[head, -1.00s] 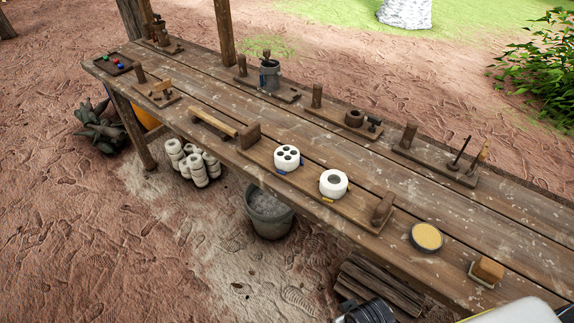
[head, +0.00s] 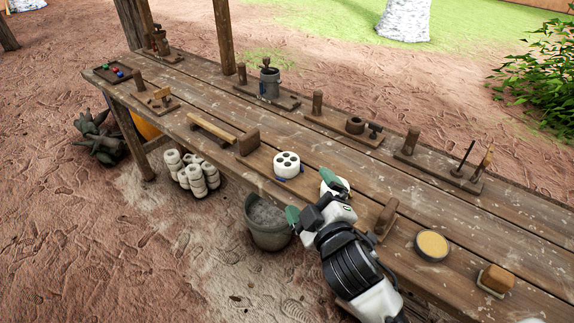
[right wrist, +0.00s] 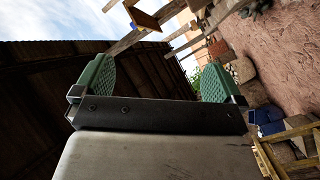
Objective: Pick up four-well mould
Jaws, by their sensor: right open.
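The four-well mould (head: 287,165) is a white round block with four dark holes in its top. It sits upright on a wooden board on the bench in the head view, with a blue tab at its base. My right gripper (head: 312,197) is open and empty, to the right of and nearer than the mould, apart from it. Its green fingers also show spread in the right wrist view (right wrist: 157,82), where the mould is not seen. A white single-hole mould (head: 340,183) is partly hidden behind my right gripper. My left gripper is not in view.
A round tin (head: 432,246) and a small wooden block (head: 497,279) lie to the right. A bucket (head: 268,220) stands on the ground below the front edge.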

